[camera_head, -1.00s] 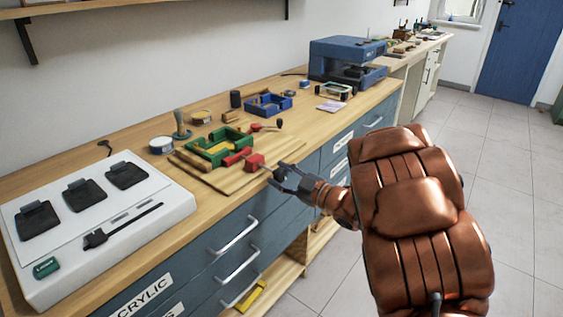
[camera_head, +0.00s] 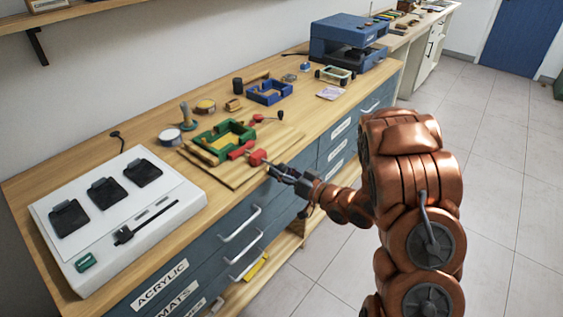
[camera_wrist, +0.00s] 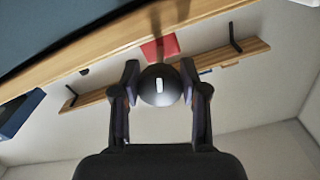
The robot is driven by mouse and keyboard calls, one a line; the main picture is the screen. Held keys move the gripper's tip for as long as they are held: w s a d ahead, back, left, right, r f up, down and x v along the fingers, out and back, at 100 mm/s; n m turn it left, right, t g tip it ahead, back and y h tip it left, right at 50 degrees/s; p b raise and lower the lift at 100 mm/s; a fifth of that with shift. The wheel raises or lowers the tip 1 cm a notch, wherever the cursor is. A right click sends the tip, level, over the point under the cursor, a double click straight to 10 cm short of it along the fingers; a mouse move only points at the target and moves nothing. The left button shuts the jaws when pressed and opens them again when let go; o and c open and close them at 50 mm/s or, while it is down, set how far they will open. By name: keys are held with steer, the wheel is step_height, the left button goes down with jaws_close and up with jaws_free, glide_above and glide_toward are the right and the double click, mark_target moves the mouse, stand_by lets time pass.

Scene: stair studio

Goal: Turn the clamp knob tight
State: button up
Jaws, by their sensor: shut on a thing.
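A green clamp frame (camera_head: 222,138) with red parts lies on a wooden board (camera_head: 205,165) near the bench's front edge. A red block (camera_head: 257,157) sits at its near end, facing my gripper (camera_head: 274,170). In the wrist view, the round dark clamp knob (camera_wrist: 160,94) with a pale mark sits between the two fingers of my gripper (camera_wrist: 160,76), which are shut on it. The red block also shows behind the knob in the wrist view (camera_wrist: 160,47). In the head view, the knob is mostly hidden by the fingers.
A second dark knob (camera_head: 280,115) is at the clamp's far side. A blue frame (camera_head: 270,92), a blue machine (camera_head: 345,40) and small tins stand farther back. A white panel with dark pads (camera_head: 150,230) is at left. Drawer handles (camera_head: 241,224) project below the bench edge.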

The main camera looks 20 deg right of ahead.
steer(key=m+p, duration=0.1)
steer(key=m, duration=0.1)
steer(key=m+p, duration=0.1)
steer(key=p, duration=0.1)
steer(key=shift+s+a+r+m+p, duration=0.1)
steer(key=shift+r+m+p, duration=0.1)
steer(key=shift+m+p, duration=0.15)
steer(key=m+p, duration=0.3)
steer(key=m, duration=0.1)
steer(key=shift+r+m+p, duration=0.1)
steer(key=shift+m+p, duration=0.2)
steer(key=shift+m, duration=0.05)
steer(key=m+p, duration=0.2)
steer(key=m, duration=0.1)
steer(key=m+p, duration=0.1)
steer(key=m, duration=0.3)
steer(key=shift+a+p, duration=0.1)
steer(key=shift+p, duration=0.25)
steer(key=m+p, duration=0.1)
steer(key=m, duration=0.3)
steer(key=shift+m, duration=0.3)
steer(key=m, duration=0.3)
steer(key=shift+r+m+p, duration=0.1)
steer(key=shift+m+p, duration=0.2)
steer(key=shift+p, duration=0.1)
steer(key=m, duration=0.4)
steer(key=shift+p, duration=0.3)
steer(key=shift+m, duration=2.1)
